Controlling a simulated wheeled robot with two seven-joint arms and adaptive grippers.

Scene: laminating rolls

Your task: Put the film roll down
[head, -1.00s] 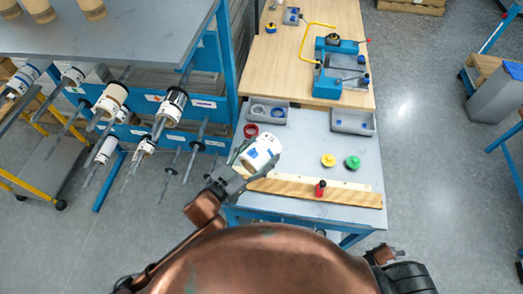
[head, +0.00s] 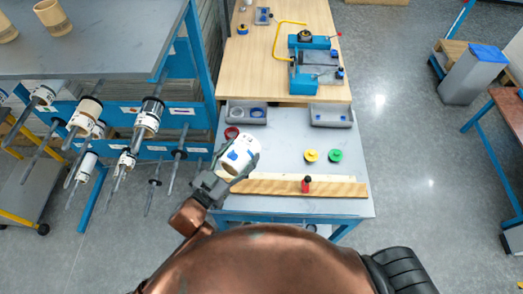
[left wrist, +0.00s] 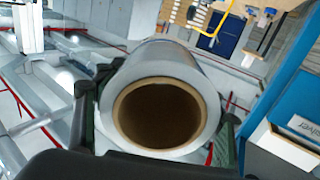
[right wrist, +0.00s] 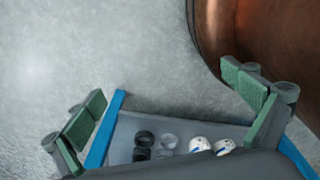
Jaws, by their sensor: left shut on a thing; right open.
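The film roll (head: 238,155) is white with blue marks. My left gripper (head: 226,172) is shut on it, at the left part of the grey worktable (head: 283,132). In the left wrist view the roll (left wrist: 205,85) is end-on, with its hollow brown core facing the camera and a finger on each side. Whether the roll touches the tabletop cannot be told. My right gripper (right wrist: 178,115) shows in the right wrist view, open and empty, its fingers wide apart; it is not visible in the head view.
A wooden strip (head: 290,187) with a red-black knob (head: 306,184) lies along the table's front. A yellow disc (head: 311,155), a green disc (head: 336,156), a red ring (head: 232,133) and two grey trays (head: 331,115) are on the table. A roll rack (head: 150,110) stands left.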

